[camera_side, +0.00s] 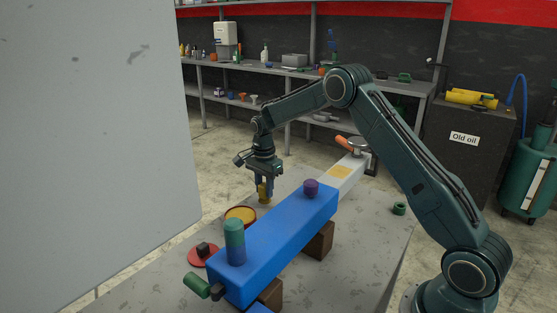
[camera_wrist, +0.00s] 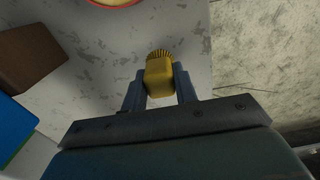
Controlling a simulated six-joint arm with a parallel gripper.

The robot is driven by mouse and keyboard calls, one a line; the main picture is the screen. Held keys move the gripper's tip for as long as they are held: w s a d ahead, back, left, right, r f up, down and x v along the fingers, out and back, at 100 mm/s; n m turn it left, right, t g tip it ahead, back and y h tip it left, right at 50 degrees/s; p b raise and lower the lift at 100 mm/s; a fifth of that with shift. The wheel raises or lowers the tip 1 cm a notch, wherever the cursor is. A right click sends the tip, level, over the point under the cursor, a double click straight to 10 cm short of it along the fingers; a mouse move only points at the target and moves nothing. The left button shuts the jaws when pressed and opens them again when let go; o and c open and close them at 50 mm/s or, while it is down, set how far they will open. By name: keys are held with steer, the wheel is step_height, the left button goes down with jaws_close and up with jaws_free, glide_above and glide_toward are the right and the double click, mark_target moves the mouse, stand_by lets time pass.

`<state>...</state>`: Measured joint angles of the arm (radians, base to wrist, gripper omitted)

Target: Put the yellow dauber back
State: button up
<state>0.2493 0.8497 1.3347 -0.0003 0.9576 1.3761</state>
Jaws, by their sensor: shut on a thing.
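My gripper (camera_side: 264,186) is shut on the yellow dauber (camera_side: 263,193). The dauber is a yellow block with a bristled end. In the wrist view the yellow dauber (camera_wrist: 160,76) sits between the two fingers of my gripper (camera_wrist: 160,88), bristles pointing away from the palm. It is held low over the grey table, just behind a round yellow dish with a red rim (camera_side: 240,214). I cannot tell whether the dauber touches the table. Part of the red rim (camera_wrist: 112,4) shows at the top of the wrist view.
A long blue block (camera_side: 275,245) on brown supports (camera_side: 320,241) lies beside my gripper, bearing a green-and-blue cylinder (camera_side: 235,242) and a purple knob (camera_side: 311,187). A red disc with a dark block (camera_side: 203,252) and a green cylinder (camera_side: 196,286) are at the front left. A grey panel (camera_side: 90,130) stands left.

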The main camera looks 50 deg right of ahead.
mark_target(264, 184)
steer(key=shift+f, duration=0.75)
steer(key=shift+f, duration=0.2)
steer(key=o, duration=0.9)
steer(key=shift+o, duration=0.2)
step_height(264, 184, up, 14)
stand_by(0.3)
